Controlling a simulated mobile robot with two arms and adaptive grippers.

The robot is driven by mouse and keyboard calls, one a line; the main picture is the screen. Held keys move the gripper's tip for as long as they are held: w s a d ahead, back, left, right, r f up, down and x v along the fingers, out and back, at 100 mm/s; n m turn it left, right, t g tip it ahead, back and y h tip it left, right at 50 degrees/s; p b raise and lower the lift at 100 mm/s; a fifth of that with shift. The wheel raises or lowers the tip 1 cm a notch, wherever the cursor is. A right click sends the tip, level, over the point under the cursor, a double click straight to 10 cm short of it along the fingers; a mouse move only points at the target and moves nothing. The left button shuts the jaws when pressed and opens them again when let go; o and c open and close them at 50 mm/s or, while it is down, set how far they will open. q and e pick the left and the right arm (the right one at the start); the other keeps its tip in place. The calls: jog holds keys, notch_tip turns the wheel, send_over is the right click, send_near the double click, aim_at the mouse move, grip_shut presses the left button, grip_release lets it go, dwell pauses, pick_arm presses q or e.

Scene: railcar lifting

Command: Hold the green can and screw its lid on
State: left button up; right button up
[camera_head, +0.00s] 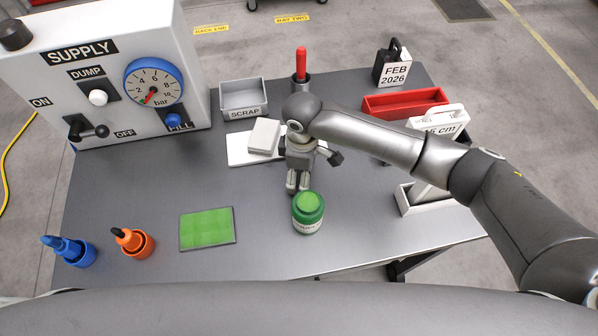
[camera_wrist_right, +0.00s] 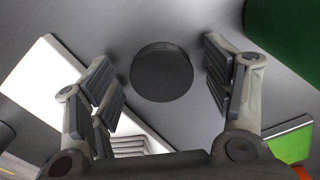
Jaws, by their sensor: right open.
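The green can (camera_head: 307,226) stands upright near the front middle of the table, with a pale label and a light green top. A green surface at the upper right of the right wrist view (camera_wrist_right: 295,35) appears to be its side. A dark round disc (camera_wrist_right: 161,73), apparently the lid, lies flat on the table between the fingers of my right gripper (camera_wrist_right: 162,70); the gripper hides it in the head view. My right gripper (camera_head: 297,183) is open, pointing down just behind the can. My left gripper is not in view.
A green mat (camera_head: 207,229) lies left of the can, with orange (camera_head: 133,243) and blue (camera_head: 73,252) holders beyond. A white board (camera_head: 240,150) with a pale block (camera_head: 264,136) is behind left. A scrap bin (camera_head: 243,98) and red tray (camera_head: 405,104) stand farther back.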

jog(key=shift+c, duration=0.5)
jog(key=c, duration=0.8)
notch_tip(320, 180, up, 10)
jog(key=shift+b, duration=0.9)
